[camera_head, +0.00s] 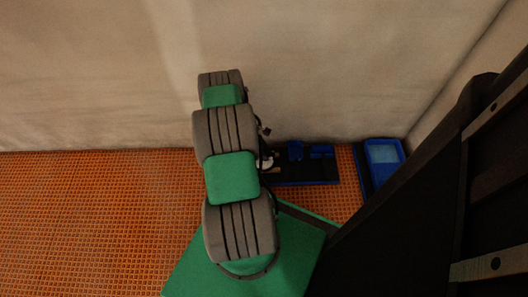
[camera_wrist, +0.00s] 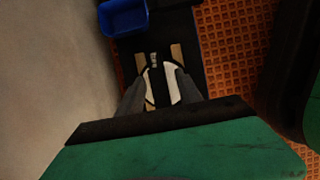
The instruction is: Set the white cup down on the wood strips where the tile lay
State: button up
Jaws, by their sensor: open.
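The white cup (camera_wrist: 174,84) shows in the wrist view as a pale rim around a dark middle, between the fingers of my gripper (camera_wrist: 160,80). The fingers are open, one on each side of it. Two light wood strips (camera_wrist: 177,55) and (camera_wrist: 140,64) show just beyond the cup, on a black board (camera_wrist: 160,42). The cup appears to be at the near part of the strips; I cannot tell whether it touches them. In the head view my arm hides most of this area; a small white patch (camera_head: 266,161) shows beside it.
A blue bin (camera_wrist: 124,18) stands at the far end of the board in the wrist view. In the head view a blue tray (camera_head: 384,153) lies to the right of the board (camera_head: 312,174). A pale wall (camera_head: 90,75) rises close behind. Orange grid floor (camera_head: 90,215) is clear at left.

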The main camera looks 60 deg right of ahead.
jog(key=w+a+r+m+t+p, duration=0.1)
jog(key=w+a+r+p, duration=0.15)
jog(key=w+r, duration=0.65)
jog(key=w+a+r+t+p, duration=0.15)
jog(key=w+a+r, duration=0.3)
jog(key=r, duration=0.85)
jog(key=w+a+r+m+t, duration=0.1)
jog(key=w+a+r, duration=0.3)
jog(key=a+r, duration=0.2)
jog(key=w+a+r+m, duration=0.1)
jog(key=w+a+r, duration=0.2)
jog(key=a+r, duration=0.35)
jog(key=s+a+r+m+t, duration=0.1)
jog(key=s+a+r+t, duration=0.1)
jog(key=a+r, duration=0.9)
jog(key=s+a+r+y, duration=0.1)
jog(key=s+a, duration=0.3)
jog(key=a, duration=0.2)
jog(key=s+a+r+m+y, duration=0.1)
jog(key=s+a, duration=0.2)
jog(key=a, duration=0.4)
jog(key=shift+s+a+r+p, duration=0.15)
jog(key=shift+s+r+p, duration=0.05)
jog(key=shift+s+p, duration=0.2)
jog(key=shift+w+t, duration=0.1)
jog(key=shift+t, duration=0.15)
jog(key=shift+c, duration=0.6)
